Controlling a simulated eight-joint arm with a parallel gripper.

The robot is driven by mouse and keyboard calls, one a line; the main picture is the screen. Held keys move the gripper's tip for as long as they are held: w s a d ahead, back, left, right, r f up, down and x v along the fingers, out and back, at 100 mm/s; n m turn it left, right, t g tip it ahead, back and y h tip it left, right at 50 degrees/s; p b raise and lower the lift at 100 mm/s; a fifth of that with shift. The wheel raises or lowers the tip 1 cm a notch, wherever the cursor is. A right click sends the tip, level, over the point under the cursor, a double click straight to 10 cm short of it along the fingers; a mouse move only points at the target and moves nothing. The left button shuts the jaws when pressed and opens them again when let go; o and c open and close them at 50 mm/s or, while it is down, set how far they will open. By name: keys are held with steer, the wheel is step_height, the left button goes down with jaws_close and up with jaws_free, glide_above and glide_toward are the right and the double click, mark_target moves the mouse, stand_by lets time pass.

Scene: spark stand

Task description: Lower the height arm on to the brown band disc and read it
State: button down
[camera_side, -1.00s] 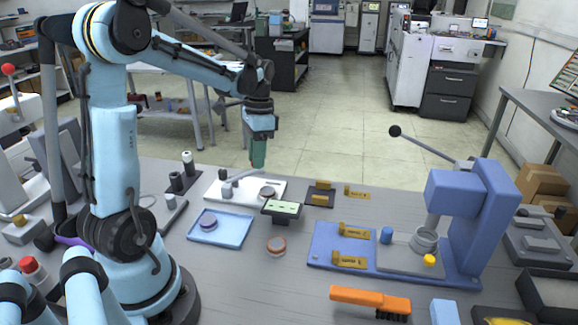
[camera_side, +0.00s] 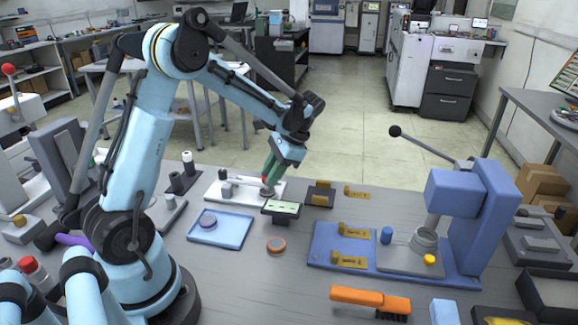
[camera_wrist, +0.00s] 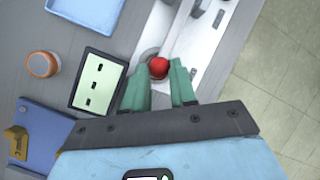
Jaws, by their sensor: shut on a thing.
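The height gauge's white base (camera_side: 215,197) stands behind the small display in the side view. Its white height arm (camera_side: 245,180) lies nearly level, with a red knob (camera_wrist: 158,68) at its end. My gripper (camera_side: 267,181) is shut on the red knob, low over the base; in the wrist view the knob sits between the green fingertips (camera_wrist: 160,72). A disc (camera_side: 267,193) rests on the base under the knob, partly hidden by the fingers; its band looks brownish. Whether the arm touches the disc cannot be told.
The small display (camera_side: 281,207) stands just in front of the base. An orange-banded disc (camera_side: 276,245) lies on the bench. A blue tray (camera_side: 232,241) holds a purple disc (camera_side: 208,221). A blue press (camera_side: 470,210) stands right, with an orange brush (camera_side: 370,301) in front.

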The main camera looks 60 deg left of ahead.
steer(key=shift+d+f, duration=0.1)
steer(key=shift+d, duration=0.2)
steer(key=c, duration=0.9)
jaws_free()
steer(key=shift+a, duration=0.1)
steer(key=v, duration=1.2)
steer(key=s+d+f+n+t+h, duration=0.1)
steer(key=s+d+f+t+h, duration=0.1)
steer(key=s+d+t, duration=0.7)
steer(key=d+t, duration=0.2)
steer(key=d, duration=0.3)
steer(key=shift+s+n+t+h, duration=0.2)
steer(key=shift+n+t+h, duration=0.2)
